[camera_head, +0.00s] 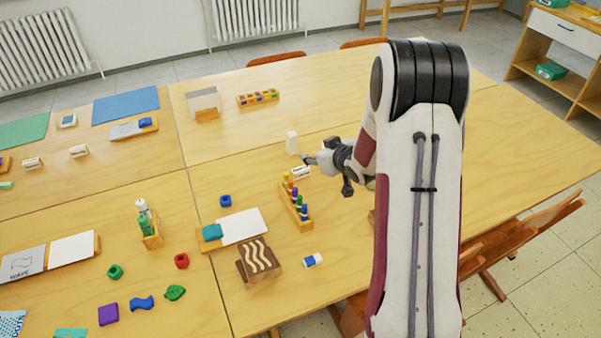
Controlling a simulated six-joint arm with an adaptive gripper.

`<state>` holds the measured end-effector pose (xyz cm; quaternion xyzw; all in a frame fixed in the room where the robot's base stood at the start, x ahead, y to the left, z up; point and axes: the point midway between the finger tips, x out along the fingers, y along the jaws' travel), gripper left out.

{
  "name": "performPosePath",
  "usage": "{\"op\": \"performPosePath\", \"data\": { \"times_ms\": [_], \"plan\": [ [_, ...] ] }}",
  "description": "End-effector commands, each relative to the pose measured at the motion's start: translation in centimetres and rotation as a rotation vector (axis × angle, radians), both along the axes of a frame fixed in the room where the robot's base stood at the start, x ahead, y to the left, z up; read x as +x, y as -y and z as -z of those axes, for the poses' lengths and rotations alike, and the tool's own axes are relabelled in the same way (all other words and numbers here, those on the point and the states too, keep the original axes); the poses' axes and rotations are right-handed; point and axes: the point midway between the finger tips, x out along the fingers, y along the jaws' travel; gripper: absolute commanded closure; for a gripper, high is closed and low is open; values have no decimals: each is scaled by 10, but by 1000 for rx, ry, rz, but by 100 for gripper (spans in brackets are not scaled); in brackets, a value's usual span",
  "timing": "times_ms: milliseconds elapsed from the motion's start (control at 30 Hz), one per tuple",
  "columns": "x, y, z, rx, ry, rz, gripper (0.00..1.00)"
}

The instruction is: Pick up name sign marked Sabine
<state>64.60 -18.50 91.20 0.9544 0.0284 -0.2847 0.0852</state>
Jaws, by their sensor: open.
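Small white name signs with dark lettering stand on the tables; the lettering is too small to read, so I cannot tell which is marked Sabine. One name sign (301,172) is on the middle table, just left of my gripper. Two more stand on the left table, one name sign (79,151) and another name sign (32,163) further left. My gripper (328,176) is open and appears empty, its fingers low over the table close to the nearest sign. I cannot tell whether a finger touches it. My arm hides the table to the right.
A white bottle (292,143) stands just behind the near sign. A wooden rack of coloured bottles (296,206) is in front of it. A tray with white paper (240,226) and a brown striped block (259,258) lie nearer. The back middle table is mostly clear.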

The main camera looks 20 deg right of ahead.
Motion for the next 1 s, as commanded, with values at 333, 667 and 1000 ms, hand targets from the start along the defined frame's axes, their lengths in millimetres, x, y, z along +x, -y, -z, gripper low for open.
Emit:
{"op": "performPosePath", "data": {
  "times_ms": [333, 667, 1000],
  "plan": [
    [5, 3, 64, 90, 60, -61, 52],
    [1, 1, 99, 159, 109, -98, 52],
    [1, 0, 102, 166, 115, -102, 52]
  ]
}}
